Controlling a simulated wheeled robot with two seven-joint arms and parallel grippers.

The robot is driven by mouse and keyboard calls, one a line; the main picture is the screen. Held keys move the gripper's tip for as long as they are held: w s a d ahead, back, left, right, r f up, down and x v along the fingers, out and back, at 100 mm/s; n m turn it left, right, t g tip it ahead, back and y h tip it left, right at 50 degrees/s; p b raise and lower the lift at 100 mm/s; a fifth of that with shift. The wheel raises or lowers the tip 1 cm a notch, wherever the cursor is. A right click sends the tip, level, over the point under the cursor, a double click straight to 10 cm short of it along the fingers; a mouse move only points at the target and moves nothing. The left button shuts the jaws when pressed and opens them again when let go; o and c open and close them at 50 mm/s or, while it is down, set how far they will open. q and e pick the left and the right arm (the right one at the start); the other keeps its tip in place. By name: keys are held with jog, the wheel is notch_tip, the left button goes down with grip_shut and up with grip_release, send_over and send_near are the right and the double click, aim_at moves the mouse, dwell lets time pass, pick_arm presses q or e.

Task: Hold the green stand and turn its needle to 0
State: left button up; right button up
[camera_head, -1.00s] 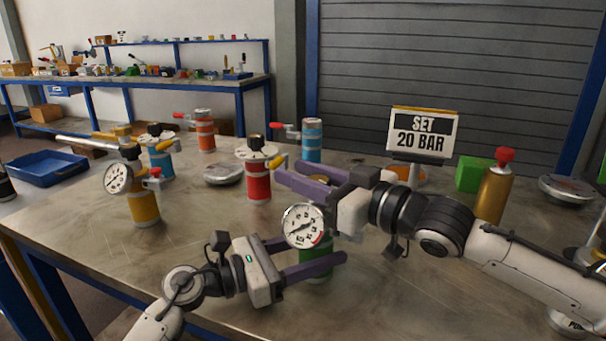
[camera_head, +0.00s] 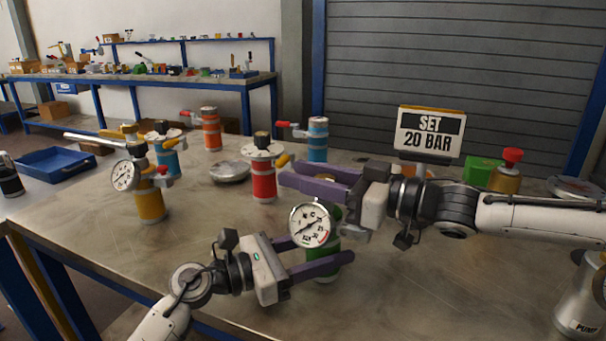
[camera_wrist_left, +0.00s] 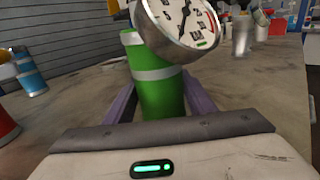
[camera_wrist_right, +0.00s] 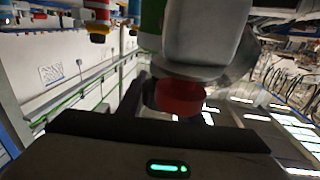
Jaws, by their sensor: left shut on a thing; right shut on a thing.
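The green stand (camera_head: 323,270) is upright on the table and carries a round white gauge (camera_head: 311,224) with a dark slanted needle. I cannot read its exact value. My left gripper (camera_head: 320,256) is shut on the green stand; the left wrist view shows the green body (camera_wrist_left: 162,92) between its purple fingers, below the gauge (camera_wrist_left: 185,20). My right gripper (camera_head: 287,172) is above and behind the gauge. In the right wrist view its fingers are shut on a red knob (camera_wrist_right: 180,97) beside the gauge's grey housing (camera_wrist_right: 203,35). The knob is hidden in the head view.
A sign reading SET 20 BAR (camera_head: 430,132) stands behind my right arm. A red stand (camera_head: 263,183) is just beyond the grippers, and a yellow stand with a gauge (camera_head: 150,203) is at left. A brass stand with a red top (camera_head: 506,178) is at right. The front left table is clear.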

jog(key=shift+w+d+f, duration=0.15)
jog(key=shift+w+d, duration=0.1)
jog(key=o, duration=1)
jog(key=shift+o, duration=0.2)
jog(key=shift+s, duration=0.1)
jog(key=v, duration=1.2)
